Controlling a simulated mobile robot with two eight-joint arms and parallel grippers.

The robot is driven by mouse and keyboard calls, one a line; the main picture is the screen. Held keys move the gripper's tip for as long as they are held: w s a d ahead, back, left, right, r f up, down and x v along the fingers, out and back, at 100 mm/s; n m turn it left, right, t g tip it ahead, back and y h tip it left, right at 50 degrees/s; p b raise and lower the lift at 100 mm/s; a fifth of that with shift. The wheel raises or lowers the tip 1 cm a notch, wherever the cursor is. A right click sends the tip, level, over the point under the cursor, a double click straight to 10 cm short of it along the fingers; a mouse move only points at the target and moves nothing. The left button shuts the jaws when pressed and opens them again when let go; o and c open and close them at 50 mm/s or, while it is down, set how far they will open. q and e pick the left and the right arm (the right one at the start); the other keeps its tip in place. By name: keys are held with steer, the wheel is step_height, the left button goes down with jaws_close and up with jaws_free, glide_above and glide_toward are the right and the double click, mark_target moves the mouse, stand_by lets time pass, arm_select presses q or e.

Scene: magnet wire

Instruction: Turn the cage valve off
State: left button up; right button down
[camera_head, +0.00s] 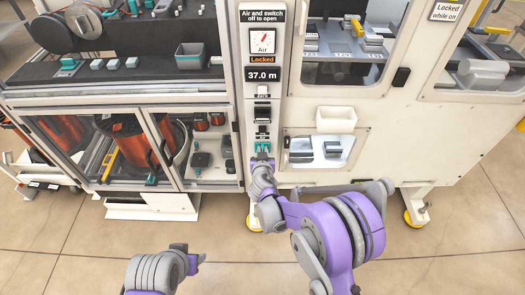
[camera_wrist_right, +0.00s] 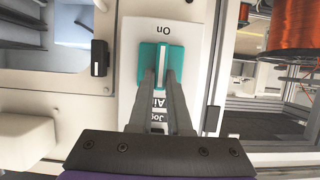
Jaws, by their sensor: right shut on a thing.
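The valve is a teal knob with a pale raised bar (camera_wrist_right: 154,54) on a white plate, below the word "On" in the right wrist view. In the camera head view its teal part (camera_head: 263,146) is small, low on the narrow control column. My right gripper (camera_wrist_right: 164,76) is shut on the knob's bar, one finger on each side. In the head view this gripper (camera_head: 262,161) reaches the column from below. The bar runs lengthwise along the plate. My left arm shows at the bottom left of the head view; its fingers cannot be made out.
An air gauge (camera_head: 262,41) above reads "Air", with an orange "Locked" sign (camera_head: 263,60) and a "37.0 m" display (camera_head: 263,75). A white bin (camera_head: 336,120) sticks out right of the column. Copper spools (camera_head: 130,138) stand behind windows at left. The floor in front is clear.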

steer(key=shift+a, duration=0.1)
steer(key=n+t+h+b, duration=0.1)
steer(key=n+h, duration=0.1)
steer(key=n, duration=0.2)
steer(key=a+f+n+t+h+b, duration=0.1)
steer(key=n+h+b, duration=0.1)
steer(key=n, duration=0.3)
steer(key=f+n+t+h+b, duration=0.1)
steer(key=n+h+b, duration=0.1)
steer(key=n+h, duration=0.1)
steer(key=shift+a+n, duration=0.4)
steer(key=shift+n, duration=0.3)
stand_by(0.6)
steer(key=c, duration=0.9)
jaws_free()
steer(key=shift+o, duration=0.2)
steer(key=shift+s, duration=0.15)
